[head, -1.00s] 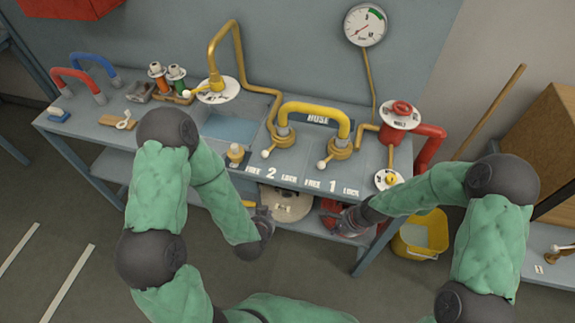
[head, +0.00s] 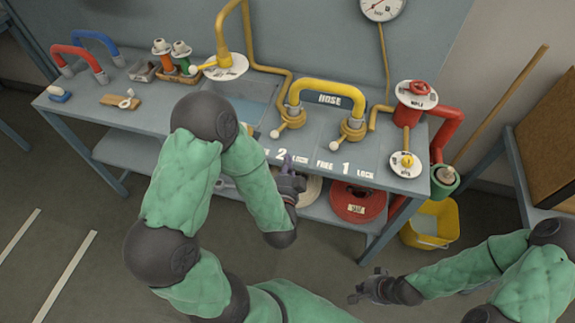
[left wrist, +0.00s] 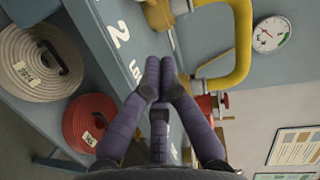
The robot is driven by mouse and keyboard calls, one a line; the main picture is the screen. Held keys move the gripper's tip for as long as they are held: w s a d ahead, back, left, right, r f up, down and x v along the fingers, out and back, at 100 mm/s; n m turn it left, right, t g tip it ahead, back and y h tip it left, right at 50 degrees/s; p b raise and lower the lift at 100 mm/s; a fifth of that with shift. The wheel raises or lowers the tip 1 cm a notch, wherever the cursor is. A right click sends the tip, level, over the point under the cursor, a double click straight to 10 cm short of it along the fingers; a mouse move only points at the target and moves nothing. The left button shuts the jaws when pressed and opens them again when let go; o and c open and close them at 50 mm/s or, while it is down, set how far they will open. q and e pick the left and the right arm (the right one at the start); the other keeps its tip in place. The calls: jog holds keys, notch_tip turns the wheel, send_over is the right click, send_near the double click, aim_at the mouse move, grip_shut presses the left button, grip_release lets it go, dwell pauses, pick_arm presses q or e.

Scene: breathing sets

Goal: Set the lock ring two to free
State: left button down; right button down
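Lock ring two (head: 290,120) is the yellow collar at the left foot of the yellow hose pipe (head: 330,88). Its white-ball lever (head: 275,133) points to the lower left, towards the FREE side of the "2" label (head: 281,154). In the left wrist view, part of a yellow fitting (left wrist: 158,14) shows at the top. My left gripper (head: 287,162) is at the bench's front edge, below the "2", apart from the ring. Its fingertips (left wrist: 160,66) meet with nothing between them. My right gripper (head: 362,283) is low in front of the bench, empty, with fingers apart.
Lock ring one (head: 353,130), also with a white-ball lever, stands to the right. A red valve (head: 416,92) and gauge (head: 382,8) are beyond it. Hose reels (head: 357,203) lie on the lower shelf. A yellow bucket (head: 431,224) stands at the right.

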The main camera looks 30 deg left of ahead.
aim_at(277, 135)
pick_arm(q)
jog(key=b+x, duration=0.1)
jog(key=x, duration=0.5)
jog(key=shift+w+a+f, duration=0.15)
jog(key=shift+w+f, duration=0.05)
jog(key=shift+w, duration=0.05)
jog(key=shift+w+a+f+b, duration=0.1)
jog(key=shift+w+a+b, duration=0.15)
jog(key=shift+a, duration=0.3)
jog(key=shift+w+a+f+b, duration=0.15)
jog(key=shift+a+b, duration=0.2)
jog(key=shift+a, duration=0.2)
jog(key=shift+w+a, duration=0.3)
jog(key=shift+a, duration=0.45)
jog(key=shift+a+f+b, duration=0.1)
jog(key=shift+a+b, duration=0.45)
jog(key=shift+a, duration=0.45)
jog(key=shift+w, duration=0.1)
